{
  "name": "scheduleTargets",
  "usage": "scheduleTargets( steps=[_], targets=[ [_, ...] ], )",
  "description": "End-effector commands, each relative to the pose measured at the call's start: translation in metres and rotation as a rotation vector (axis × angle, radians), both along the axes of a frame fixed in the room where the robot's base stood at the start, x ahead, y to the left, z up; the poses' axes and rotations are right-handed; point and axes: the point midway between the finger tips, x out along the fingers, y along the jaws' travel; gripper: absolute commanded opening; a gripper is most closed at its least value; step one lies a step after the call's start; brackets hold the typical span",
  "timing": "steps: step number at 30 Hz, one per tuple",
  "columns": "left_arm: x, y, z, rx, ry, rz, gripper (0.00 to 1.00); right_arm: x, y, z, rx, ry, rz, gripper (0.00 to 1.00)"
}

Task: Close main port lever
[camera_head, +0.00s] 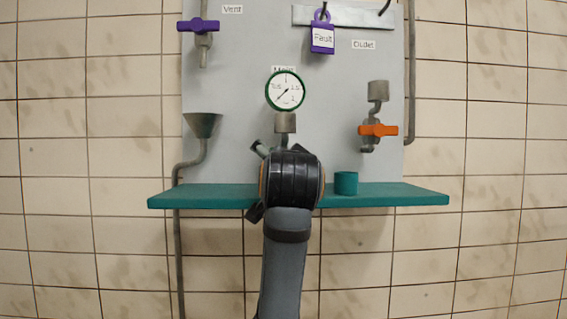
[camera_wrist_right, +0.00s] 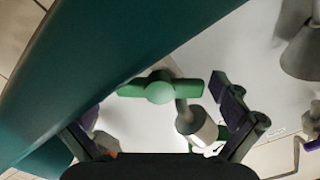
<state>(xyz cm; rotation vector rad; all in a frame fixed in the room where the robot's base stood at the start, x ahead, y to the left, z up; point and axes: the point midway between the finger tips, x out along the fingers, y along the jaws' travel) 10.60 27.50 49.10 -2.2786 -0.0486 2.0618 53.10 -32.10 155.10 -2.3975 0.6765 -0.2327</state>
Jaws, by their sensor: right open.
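The main port lever (camera_wrist_right: 160,88) is a green bar with a round hub, on a grey pipe fitting in the right wrist view. My right gripper (camera_wrist_right: 155,108) is open, its two dark fingers apart on either side of the lever. I cannot tell whether either finger touches it. In the head view my right gripper (camera_head: 287,172) and wrist stand in front of the main port below the round gauge (camera_head: 285,91) and hide the lever. My left gripper is not in view.
A teal shelf (camera_head: 400,194) runs under the port, also close at the left of the wrist view (camera_wrist_right: 85,65). On it stands a teal cup (camera_head: 346,183). A funnel (camera_head: 203,125), purple vent lever (camera_head: 198,25), purple padlock (camera_head: 322,38) and orange outlet lever (camera_head: 378,130) surround the port.

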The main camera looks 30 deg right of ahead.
Motion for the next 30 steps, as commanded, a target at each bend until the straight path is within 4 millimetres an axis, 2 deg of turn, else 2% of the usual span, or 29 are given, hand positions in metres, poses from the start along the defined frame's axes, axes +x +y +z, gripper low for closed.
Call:
scheduleTargets(
  steps=[2,12,21,30],
  targets=[
    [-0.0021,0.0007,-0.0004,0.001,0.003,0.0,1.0,-0.0002,0.0001,0.0,0.0,0.0,0.0,1.0],
    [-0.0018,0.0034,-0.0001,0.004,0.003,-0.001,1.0,-0.0004,0.0001,0.0002,0.0,0.0,0.0,0.54],
    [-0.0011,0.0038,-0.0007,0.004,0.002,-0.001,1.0,-0.0005,-0.0001,-0.0002,-0.037,0.024,-0.001,0.53],
    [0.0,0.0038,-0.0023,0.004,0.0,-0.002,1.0,-0.0008,-0.0008,-0.0007,-0.205,0.126,-0.001,0.53]
  ],
)
